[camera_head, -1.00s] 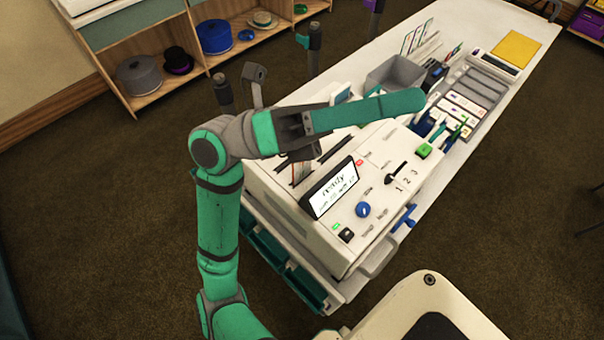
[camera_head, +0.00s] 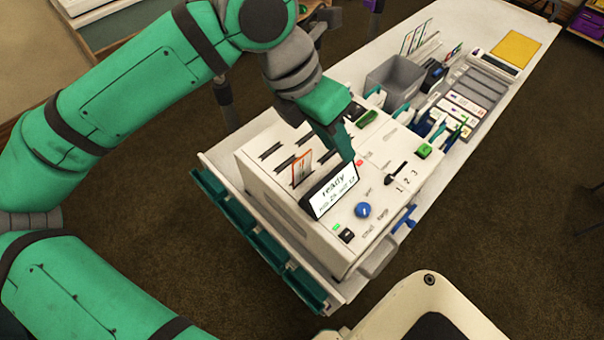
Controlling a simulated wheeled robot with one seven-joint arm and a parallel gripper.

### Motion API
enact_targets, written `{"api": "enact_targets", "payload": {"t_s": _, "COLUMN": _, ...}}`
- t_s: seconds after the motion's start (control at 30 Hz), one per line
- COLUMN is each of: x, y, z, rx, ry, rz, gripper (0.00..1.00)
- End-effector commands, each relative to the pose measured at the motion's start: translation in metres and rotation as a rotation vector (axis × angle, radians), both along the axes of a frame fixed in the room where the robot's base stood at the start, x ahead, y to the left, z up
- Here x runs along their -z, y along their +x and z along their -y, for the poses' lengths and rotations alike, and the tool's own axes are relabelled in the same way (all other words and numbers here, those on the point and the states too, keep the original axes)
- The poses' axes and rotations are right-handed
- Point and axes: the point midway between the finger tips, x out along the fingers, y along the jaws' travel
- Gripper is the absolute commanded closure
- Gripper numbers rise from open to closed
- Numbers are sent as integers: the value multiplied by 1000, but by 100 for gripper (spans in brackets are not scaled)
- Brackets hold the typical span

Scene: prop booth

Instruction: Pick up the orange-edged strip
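A small white strip with an orange edge (camera_head: 301,168) stands upright in a slot on top of the white machine (camera_head: 262,185), just behind its tilted "ready" screen (camera_head: 333,190). My gripper (camera_head: 345,150) is above the machine, to the right of the strip and a little higher in the picture, apart from it. One teal finger points down near the screen's upper right corner. The other finger is not clearly seen, so I cannot tell how far apart they are. I see nothing held.
The machine's top has several dark slots, a blue knob (camera_head: 362,209), a slider and a green button (camera_head: 423,150). A grey bin (camera_head: 393,78), upright cards, and a tray of cards (camera_head: 466,105) stand behind on the white table. The far table end holds a yellow sheet (camera_head: 516,47).

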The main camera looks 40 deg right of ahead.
Motion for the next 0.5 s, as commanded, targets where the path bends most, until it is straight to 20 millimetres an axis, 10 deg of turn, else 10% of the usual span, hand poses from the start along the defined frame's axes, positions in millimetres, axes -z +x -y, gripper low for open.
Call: {"api": "enact_targets", "payload": {"t_s": 0.5, "x": 18, "y": 52, "z": -37, "rx": -96, "ry": 238, "rz": 235, "gripper": 75}}
